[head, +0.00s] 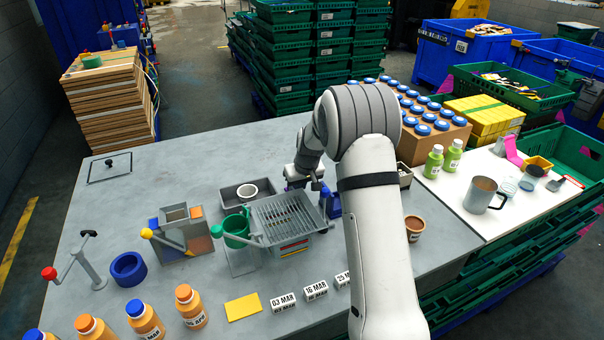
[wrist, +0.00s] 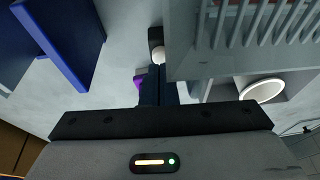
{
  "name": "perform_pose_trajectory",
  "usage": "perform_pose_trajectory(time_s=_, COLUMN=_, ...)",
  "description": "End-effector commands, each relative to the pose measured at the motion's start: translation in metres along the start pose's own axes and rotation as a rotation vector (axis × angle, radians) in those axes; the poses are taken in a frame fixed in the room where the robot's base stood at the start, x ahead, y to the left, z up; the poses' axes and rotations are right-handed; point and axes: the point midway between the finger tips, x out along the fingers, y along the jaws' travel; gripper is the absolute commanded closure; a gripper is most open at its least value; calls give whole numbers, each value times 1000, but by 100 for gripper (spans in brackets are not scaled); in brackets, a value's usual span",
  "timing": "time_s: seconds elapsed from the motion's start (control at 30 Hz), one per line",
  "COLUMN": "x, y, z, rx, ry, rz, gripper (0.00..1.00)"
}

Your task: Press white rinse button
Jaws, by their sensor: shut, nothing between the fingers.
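The white rinse button (wrist: 158,54) is a small round cap on a dark base beside the grey rack's edge in the wrist view. My gripper (wrist: 155,76) is shut and empty. Its dark fingertips are right by the white button; I cannot tell whether they touch it. In the head view my arm reaches over the table and its end is down by the rack, where I cannot make out the button. A small purple part (wrist: 138,81) shows beside the fingers.
The grey slatted rack (head: 283,217) stands close on one side, with a blue block (head: 331,203) on the other. A white cup (head: 247,191) sits in a grey tray behind the rack. A brown tub (head: 414,226) stands right of my arm.

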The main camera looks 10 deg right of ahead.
Motion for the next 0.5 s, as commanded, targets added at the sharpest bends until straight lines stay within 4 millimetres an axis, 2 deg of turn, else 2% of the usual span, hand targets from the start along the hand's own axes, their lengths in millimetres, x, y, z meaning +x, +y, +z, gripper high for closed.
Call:
perform_pose_trajectory(time_s=0.2, x=10, y=-1, z=3, rx=-1, ry=-1, rz=0, gripper=100)
perform_pose_trajectory(time_s=0.5, x=10, y=-1, z=3, rx=-1, ry=0, rz=0, gripper=100)
